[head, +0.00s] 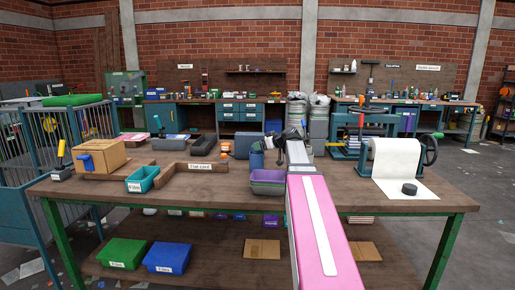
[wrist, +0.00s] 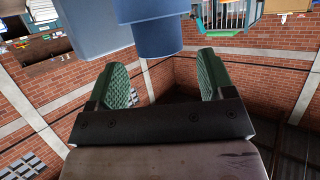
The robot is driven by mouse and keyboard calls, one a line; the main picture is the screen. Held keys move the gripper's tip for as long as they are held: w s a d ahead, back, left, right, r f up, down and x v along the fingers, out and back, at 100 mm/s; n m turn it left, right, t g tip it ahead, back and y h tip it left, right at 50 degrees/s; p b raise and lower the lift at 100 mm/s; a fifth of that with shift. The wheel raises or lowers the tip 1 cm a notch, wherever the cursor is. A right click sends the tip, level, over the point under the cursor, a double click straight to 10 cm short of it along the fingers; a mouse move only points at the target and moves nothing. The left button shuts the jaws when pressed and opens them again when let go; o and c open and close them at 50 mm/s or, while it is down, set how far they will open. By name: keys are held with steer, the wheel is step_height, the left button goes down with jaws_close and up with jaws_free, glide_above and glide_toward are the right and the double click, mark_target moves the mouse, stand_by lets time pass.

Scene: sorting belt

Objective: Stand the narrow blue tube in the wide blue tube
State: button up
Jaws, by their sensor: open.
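The wide blue tube (head: 257,161) stands on the workbench, just left of my gripper (head: 279,141). The narrow blue tube (head: 257,147) shows above it, upright. In the wrist view, which is upside down, the narrow tube (wrist: 157,42) comes out of the broader rim of the wide tube (wrist: 152,9); its lower end is hidden inside. My gripper (wrist: 162,60) is open, with its green pads apart and nothing between them. The narrow tube's end is just beyond the fingertips, apparently clear of both.
A purple bin (head: 268,188) stands in front of the tubes. A teal bin (head: 142,179) and cardboard box (head: 100,156) are left, a press (head: 362,125) right. Bare bench (head: 205,196) lies front left.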

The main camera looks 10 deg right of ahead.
steer(key=v, duration=0.7)
steer(key=shift+s+r, duration=0.15)
steer(key=shift+s, duration=0.1)
steer(key=shift+d, duration=0.15)
steer(key=shift+s, duration=0.1)
